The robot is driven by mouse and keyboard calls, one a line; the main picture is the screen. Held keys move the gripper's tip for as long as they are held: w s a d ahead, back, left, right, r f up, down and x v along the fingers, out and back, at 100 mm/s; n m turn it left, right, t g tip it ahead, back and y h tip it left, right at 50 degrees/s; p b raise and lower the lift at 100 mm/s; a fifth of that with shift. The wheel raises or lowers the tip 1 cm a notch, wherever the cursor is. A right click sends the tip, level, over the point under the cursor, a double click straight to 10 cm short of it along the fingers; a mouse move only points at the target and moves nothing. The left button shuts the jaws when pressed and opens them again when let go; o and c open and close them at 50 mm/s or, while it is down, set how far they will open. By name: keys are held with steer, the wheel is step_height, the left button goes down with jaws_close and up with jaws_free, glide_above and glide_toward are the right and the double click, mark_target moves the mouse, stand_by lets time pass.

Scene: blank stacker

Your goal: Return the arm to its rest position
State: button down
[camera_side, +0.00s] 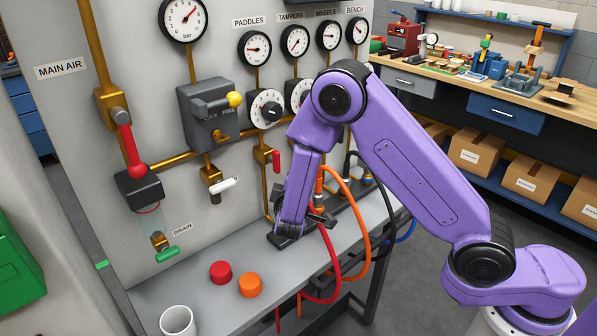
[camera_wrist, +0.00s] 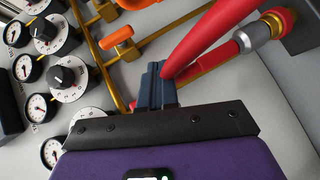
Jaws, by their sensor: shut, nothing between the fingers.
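My purple arm bends over the grey bench in the side view, with its wrist low in front of the panel. My gripper (camera_side: 322,218) is near the hoses above the bench. In the wrist view, the dark fingers of my gripper (camera_wrist: 153,72) are together with nothing held. The red hose (camera_wrist: 215,32) passes close beside the fingertips in that view; I cannot tell whether they touch. The red hose (camera_side: 331,262) also hangs beside my gripper in the side view.
An orange hose (camera_side: 367,222) loops right of my gripper. A red cap (camera_side: 221,272), an orange cap (camera_side: 251,285) and a white cup (camera_side: 178,322) stand on the bench (camera_side: 190,293). The panel (camera_side: 215,75) behind carries gauges, brass pipes and valves. A workbench (camera_side: 440,78) stands back right.

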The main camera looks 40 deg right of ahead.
steer(key=a+r+n+y, duration=0.1)
steer(key=a+y, duration=0.8)
steer(key=a, duration=0.4)
steer(key=s+a+r+n+g+y, duration=0.1)
steer(key=s+a+g+y, duration=0.15)
steer(key=s, duration=0.25)
steer(key=s+a+r+n+g+y, duration=0.1)
steer(key=s+r+n+g+y, duration=0.1)
steer(key=s+g+y, duration=0.3)
steer(key=s+d+r+n+g+h, duration=0.2)
steer(key=s+d+h, duration=0.4)
steer(key=s+d, duration=1.4)
steer(key=s+r+g, duration=0.1)
steer(key=s, duration=0.3)
steer(key=shift+s+d, duration=0.15)
steer(key=shift+s, duration=0.05)
